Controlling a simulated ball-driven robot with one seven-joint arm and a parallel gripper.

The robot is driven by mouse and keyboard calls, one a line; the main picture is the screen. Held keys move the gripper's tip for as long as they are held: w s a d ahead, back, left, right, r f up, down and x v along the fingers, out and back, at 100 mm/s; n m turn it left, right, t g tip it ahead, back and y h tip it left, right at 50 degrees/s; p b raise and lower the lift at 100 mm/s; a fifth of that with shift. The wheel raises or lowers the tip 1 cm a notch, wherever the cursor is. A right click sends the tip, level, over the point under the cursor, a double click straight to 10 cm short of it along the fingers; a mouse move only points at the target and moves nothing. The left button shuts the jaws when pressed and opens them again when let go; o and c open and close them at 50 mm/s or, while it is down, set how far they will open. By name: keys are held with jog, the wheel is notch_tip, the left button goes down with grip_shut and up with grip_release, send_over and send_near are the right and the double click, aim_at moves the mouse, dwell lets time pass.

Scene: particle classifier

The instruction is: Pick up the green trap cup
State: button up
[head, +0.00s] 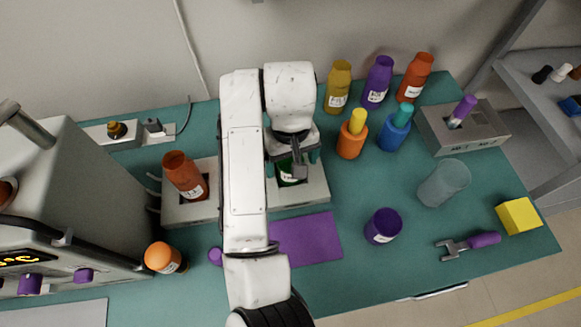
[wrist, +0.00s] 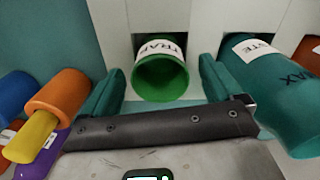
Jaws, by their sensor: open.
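The green trap cup (wrist: 162,78) shows in the wrist view with its open mouth toward the camera and a white label reading TRAP. It sits in a square opening of a pale holder (wrist: 110,22). In the head view the cup (head: 287,179) is mostly hidden beneath my gripper (head: 291,163). My gripper, with teal fingers, is open. In the wrist view my gripper (wrist: 162,70) has one finger on each side of the cup, with small gaps visible. Whether either finger touches it is unclear.
A teal labelled container (wrist: 275,95) stands close beside the right finger in the wrist view. A red-brown bottle (head: 186,176) stands in the holder's left part. An orange bottle (head: 351,140), a blue bottle (head: 395,133) and a clear beaker (head: 444,184) stand to the right.

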jog(key=shift+f, duration=0.4)
jog(key=shift+c, duration=0.4)
jog(key=c, duration=1.1)
